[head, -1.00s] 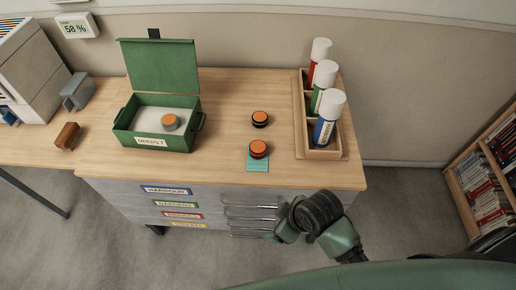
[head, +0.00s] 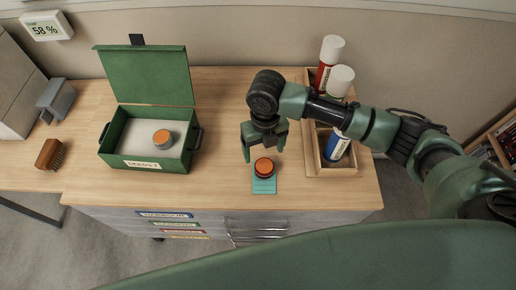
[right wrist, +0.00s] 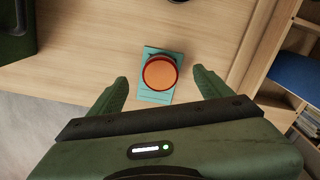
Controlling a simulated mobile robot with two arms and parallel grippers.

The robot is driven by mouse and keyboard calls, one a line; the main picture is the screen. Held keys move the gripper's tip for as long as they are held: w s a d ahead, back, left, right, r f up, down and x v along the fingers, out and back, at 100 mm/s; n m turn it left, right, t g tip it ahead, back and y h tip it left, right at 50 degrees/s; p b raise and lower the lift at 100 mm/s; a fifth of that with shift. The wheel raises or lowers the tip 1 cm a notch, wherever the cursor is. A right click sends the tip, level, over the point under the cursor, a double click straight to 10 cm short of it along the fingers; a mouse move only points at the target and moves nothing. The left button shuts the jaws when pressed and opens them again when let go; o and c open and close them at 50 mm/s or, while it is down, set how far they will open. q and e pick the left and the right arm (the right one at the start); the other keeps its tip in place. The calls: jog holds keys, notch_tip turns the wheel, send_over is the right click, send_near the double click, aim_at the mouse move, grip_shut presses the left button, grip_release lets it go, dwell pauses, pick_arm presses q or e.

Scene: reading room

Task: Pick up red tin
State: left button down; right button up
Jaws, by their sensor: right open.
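The red tin (head: 264,167) has an orange lid and stands upright on a teal card (head: 264,187) near the front edge of the desk. In the right wrist view the tin (right wrist: 160,73) lies between the fingertips in the picture, on the teal card (right wrist: 152,97). My right gripper (head: 263,150) is open and empty, pointing down above and just behind the tin. I see no contact between the fingers and the tin. My left gripper is not in view.
A wooden rack (head: 318,165) with capped cylinders stands at right, under my right arm. A brown brush (head: 49,153) lies far left. The desk (head: 225,120) between box and gripper is clear.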

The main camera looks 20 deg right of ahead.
aim_at(265, 166)
jog(key=s+f+p, duration=0.1)
jog(key=s+f, duration=0.1)
jog(key=f, duration=0.1)
jog(key=shift+f+p, duration=0.15)
jog(key=shift+p, duration=0.2)
jog(key=f, duration=0.3)
jog(key=shift+w+p, duration=0.3)
jog(key=shift+f, duration=0.4)
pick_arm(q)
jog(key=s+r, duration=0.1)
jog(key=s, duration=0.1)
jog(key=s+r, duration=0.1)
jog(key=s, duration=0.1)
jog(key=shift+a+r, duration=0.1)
pick_arm(e)
jog(key=c, duration=1.5)
jog(key=shift+r, duration=0.1)
